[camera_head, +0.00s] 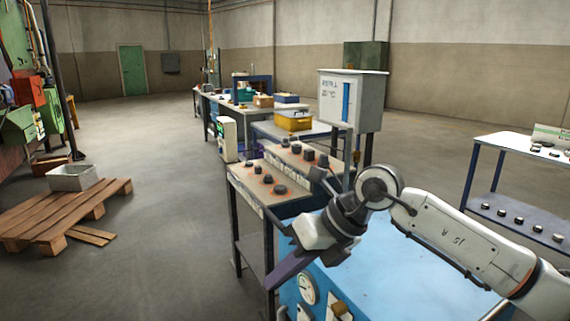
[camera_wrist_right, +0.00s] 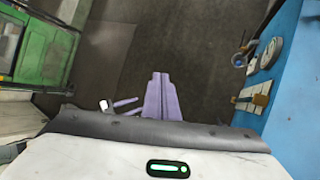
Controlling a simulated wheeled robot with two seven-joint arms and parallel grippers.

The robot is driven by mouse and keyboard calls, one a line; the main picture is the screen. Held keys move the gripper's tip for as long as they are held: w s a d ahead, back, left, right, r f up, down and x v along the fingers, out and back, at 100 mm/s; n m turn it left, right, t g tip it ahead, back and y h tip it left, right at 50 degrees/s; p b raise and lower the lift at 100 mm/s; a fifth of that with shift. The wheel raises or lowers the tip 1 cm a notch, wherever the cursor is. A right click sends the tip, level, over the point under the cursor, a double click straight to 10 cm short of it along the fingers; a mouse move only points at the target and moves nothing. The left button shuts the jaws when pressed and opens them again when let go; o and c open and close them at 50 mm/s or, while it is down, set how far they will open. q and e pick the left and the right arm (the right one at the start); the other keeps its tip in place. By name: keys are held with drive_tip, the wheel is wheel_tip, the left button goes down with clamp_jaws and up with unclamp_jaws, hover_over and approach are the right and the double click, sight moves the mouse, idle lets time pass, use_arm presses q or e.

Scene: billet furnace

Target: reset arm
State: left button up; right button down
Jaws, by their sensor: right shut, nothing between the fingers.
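My right arm (camera_head: 455,242) comes in from the right and reaches over the blue machine top (camera_head: 395,262). Its right gripper (camera_head: 278,282) points down and to the left, at the left side of the blue machine. In the right wrist view the two purple fingers of this gripper (camera_wrist_right: 160,84) lie together, shut, with nothing between them, above the dark floor. My left gripper is not in view.
A round gauge (camera_head: 307,288) is on the blue machine's front, near the fingers. A bench panel with dark knobs (camera_head: 268,183) and a grey control box (camera_head: 352,100) stand behind. A pallet (camera_head: 62,212) lies on the left; the floor between (camera_head: 165,230) is clear.

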drive_tip(key=s+a+m+y+b, duration=0.2)
drive_tip(key=s+a+m+y, duration=0.55)
drive_tip(key=a+y, duration=0.35)
drive_tip(key=w+d+f+m+t+h+b, duration=0.1)
drive_tip(key=w+d+f+m+t+h, duration=0.2)
drive_tip(key=d+f+m+t+h, duration=1.1)
drive_tip(key=s+d+f+m+g, duration=0.2)
drive_tip(key=s+d+f+m, duration=0.2)
drive_tip(key=s+f+m, duration=0.2)
drive_tip(key=s+d+f+m+g+h+b, duration=0.1)
drive_tip(key=s+d+f+m, duration=0.4)
drive_tip(key=f, duration=0.6)
drive_tip(key=s+d+f+m+g, duration=0.4)
drive_tip(key=s+f+m, duration=0.4)
drive_tip(key=f, duration=0.1)
drive_tip(key=shift+s+d+f+h, duration=0.15)
drive_tip(key=shift+s+d+h, duration=0.15)
drive_tip(key=shift+s+h, duration=0.1)
